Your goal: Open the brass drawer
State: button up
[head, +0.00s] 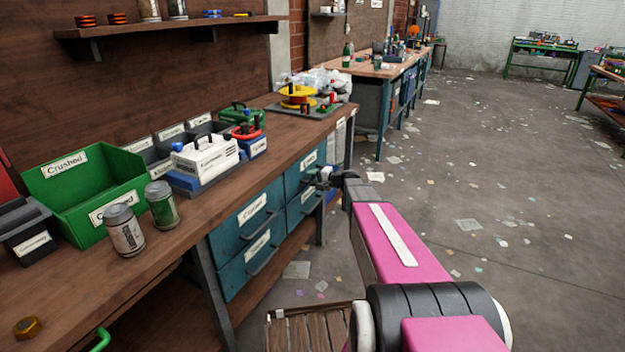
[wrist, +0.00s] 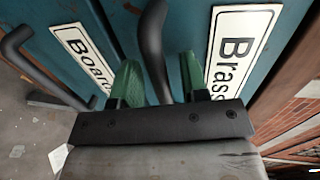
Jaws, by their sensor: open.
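The brass drawer (head: 293,177) is the upper right one of the teal drawers under the workbench; it looks shut. Its label (wrist: 238,50) reads "Brass" in the wrist view. Its dark bar handle (wrist: 153,45) runs down between my two green fingertips. My gripper (wrist: 160,82) is open, with one finger on each side of the handle; I cannot tell whether either finger touches it. In the head view my gripper (head: 326,179) is in front of the right-hand drawers, and my arm hides part of that area.
The drawer labelled "Board..." (wrist: 82,52) is just below, with its own handle (wrist: 40,72) sticking out. More teal drawers (head: 245,222) are to the left. A green bin (head: 85,190) and cans (head: 124,230) stand on the bench (head: 190,222). The floor to the right is open, with scattered paper.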

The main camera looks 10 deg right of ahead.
grip_shut()
jog(key=f+v, duration=0.3)
jog(key=v, duration=1.2)
jog(key=d+f+v, duration=0.1)
jog(key=f+v, duration=0.2)
jog(key=v, duration=1.2)
jog(key=shift+s+d, duration=0.15)
jog(key=shift+s, duration=0.35)
jog(key=shift+f, duration=0.1)
grip_release()
jog(key=shift+d, duration=0.1)
jog(key=v, duration=1)
jog(key=shift+s+d, duration=0.2)
jog(key=shift+d, duration=0.05)
